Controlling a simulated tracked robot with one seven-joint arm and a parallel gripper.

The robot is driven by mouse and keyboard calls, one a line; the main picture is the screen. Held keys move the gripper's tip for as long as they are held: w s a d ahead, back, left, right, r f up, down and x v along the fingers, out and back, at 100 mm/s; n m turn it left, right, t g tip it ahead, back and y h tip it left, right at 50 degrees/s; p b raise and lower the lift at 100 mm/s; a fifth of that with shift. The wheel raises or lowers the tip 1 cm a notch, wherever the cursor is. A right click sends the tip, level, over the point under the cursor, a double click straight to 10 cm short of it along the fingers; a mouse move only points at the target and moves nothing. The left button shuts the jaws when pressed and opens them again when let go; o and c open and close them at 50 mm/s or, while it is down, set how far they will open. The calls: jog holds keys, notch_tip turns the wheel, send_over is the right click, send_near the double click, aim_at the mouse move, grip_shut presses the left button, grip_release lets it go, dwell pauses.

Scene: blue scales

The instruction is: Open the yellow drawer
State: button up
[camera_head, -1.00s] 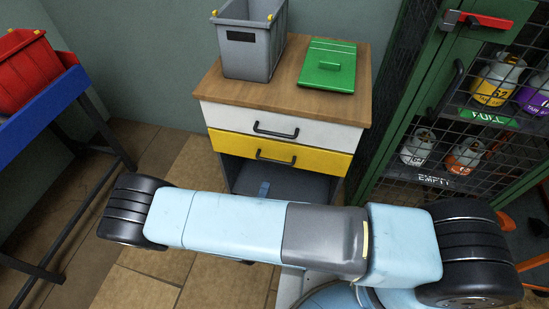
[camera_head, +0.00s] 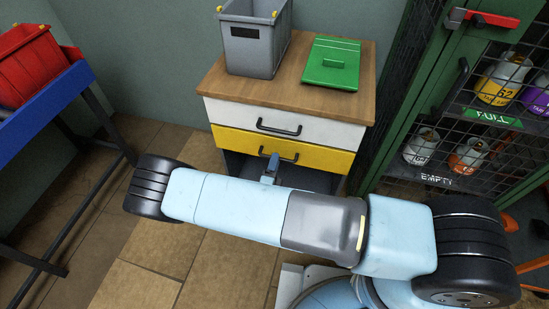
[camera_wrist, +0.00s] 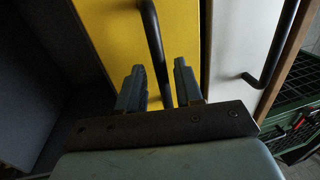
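The yellow drawer (camera_head: 232,141) sits below a white drawer in the wooden-topped cabinet and looks shut, its front about flush with the white one. Its dark bar handle (camera_head: 290,157) is partly hidden by my gripper in the head view. My gripper (camera_head: 271,162) is at the left part of that handle. In the wrist view the yellow front (camera_wrist: 110,35) fills the upper middle. The handle (camera_wrist: 155,42) runs between the two fingers of my gripper (camera_wrist: 159,66), which are apart with gaps on both sides.
The white drawer (camera_head: 335,130) with its own handle (camera_wrist: 273,50) is just above. A green mesh gas cage (camera_head: 418,75) stands close on the right, a blue stand (camera_head: 50,98) on the left.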

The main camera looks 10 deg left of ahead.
jog(key=shift+x, duration=1.05)
jog(key=shift+c, duration=0.2)
grip_shut()
